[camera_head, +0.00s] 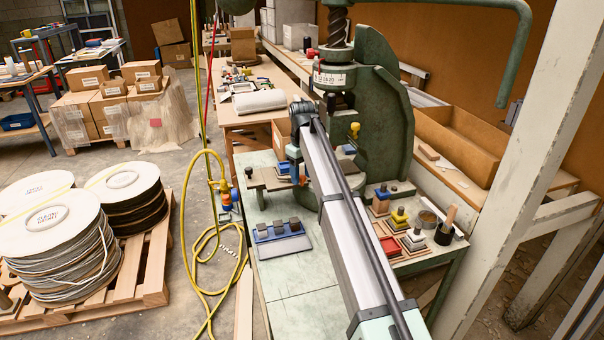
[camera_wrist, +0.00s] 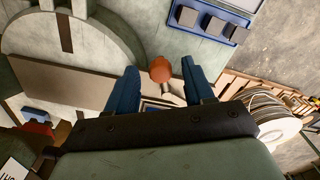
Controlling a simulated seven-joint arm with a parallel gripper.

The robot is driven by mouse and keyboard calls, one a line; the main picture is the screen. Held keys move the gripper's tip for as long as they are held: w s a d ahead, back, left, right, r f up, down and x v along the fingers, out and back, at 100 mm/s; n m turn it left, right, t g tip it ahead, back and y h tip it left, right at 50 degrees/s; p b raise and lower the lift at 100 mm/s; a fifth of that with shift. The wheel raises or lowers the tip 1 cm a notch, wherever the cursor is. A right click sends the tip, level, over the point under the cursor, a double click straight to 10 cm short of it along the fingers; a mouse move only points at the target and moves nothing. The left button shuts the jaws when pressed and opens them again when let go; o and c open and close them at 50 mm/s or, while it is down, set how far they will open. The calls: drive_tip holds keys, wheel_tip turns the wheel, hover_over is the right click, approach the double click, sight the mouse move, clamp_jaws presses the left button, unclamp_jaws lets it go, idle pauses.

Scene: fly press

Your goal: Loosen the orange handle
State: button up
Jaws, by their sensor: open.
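The orange handle (camera_wrist: 160,69) shows in the wrist view as a round orange knob on a short metal stem. It stands between the two blue fingers of my gripper (camera_wrist: 159,76), with a visible gap on each side. My gripper is open and holds nothing. In the head view, my arm reaches away over the bench to the green fly press (camera_head: 372,95), and my gripper (camera_head: 298,172) is low beside the press's base, mostly hidden by the arm.
A blue tray with dark blocks (camera_head: 278,231) lies on the bench, left of my arm; it also shows in the wrist view (camera_wrist: 212,20). Several small stamps and blocks (camera_head: 400,219) stand to the right. A white post (camera_head: 535,110) rises at the right. The front bench top is clear.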

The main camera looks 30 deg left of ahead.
wheel_tip(320, 180, up, 14)
idle(0.7)
drive_tip(key=shift+f, duration=0.15)
